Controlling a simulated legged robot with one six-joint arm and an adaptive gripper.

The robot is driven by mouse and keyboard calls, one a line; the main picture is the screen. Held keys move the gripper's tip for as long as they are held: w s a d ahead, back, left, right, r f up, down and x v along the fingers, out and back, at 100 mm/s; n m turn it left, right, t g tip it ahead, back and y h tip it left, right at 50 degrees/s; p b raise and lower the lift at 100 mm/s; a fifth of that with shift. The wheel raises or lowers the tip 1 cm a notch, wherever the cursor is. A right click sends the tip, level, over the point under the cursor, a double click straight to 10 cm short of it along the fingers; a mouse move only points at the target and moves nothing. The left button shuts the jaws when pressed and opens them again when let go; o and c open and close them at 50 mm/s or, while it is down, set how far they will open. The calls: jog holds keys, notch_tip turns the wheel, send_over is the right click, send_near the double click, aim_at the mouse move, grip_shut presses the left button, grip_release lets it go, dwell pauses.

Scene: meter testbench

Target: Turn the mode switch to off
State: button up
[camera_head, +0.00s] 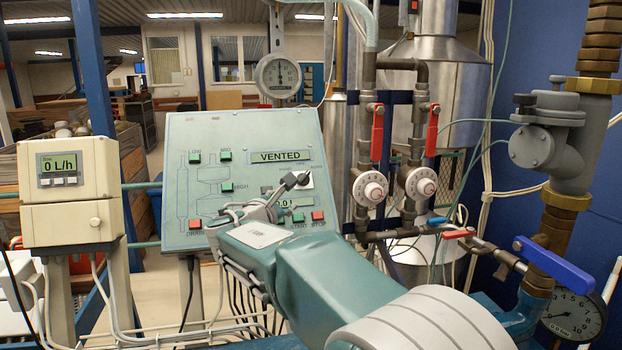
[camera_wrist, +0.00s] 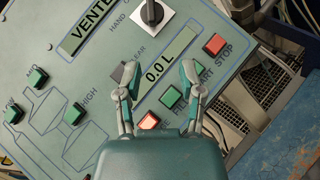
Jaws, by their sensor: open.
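The mode switch (camera_wrist: 152,12) is a black knob with a pale pointer on a white square plate, at the top edge of the wrist view. The word HAND shows to its left; its other labels are cut off or unreadable. In the head view the switch (camera_head: 304,180) is on the right of the sloping green panel (camera_head: 215,135), partly behind my gripper's tip. My gripper (camera_wrist: 156,80) is open and empty, fingers spread over the 0.0 L display, short of the switch in the picture. Contact with the panel cannot be told.
Green START and red STOP (camera_wrist: 215,44) buttons lie right of the display, a lit red button (camera_wrist: 149,120) below it. Red-handled valves (camera_head: 377,132) and pipes stand right of the panel; a flow meter box (camera_head: 70,170) stands left.

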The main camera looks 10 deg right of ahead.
aim_at(302, 178)
jog(key=shift+t+h, duration=0.4)
jog(key=x, duration=0.3)
jog(key=r+x, duration=0.1)
jog(key=x, duration=0.7)
jog(key=shift+s+d+r, duration=0.1)
jog(key=shift+d+r, duration=0.05)
jog(key=shift+r, duration=0.15)
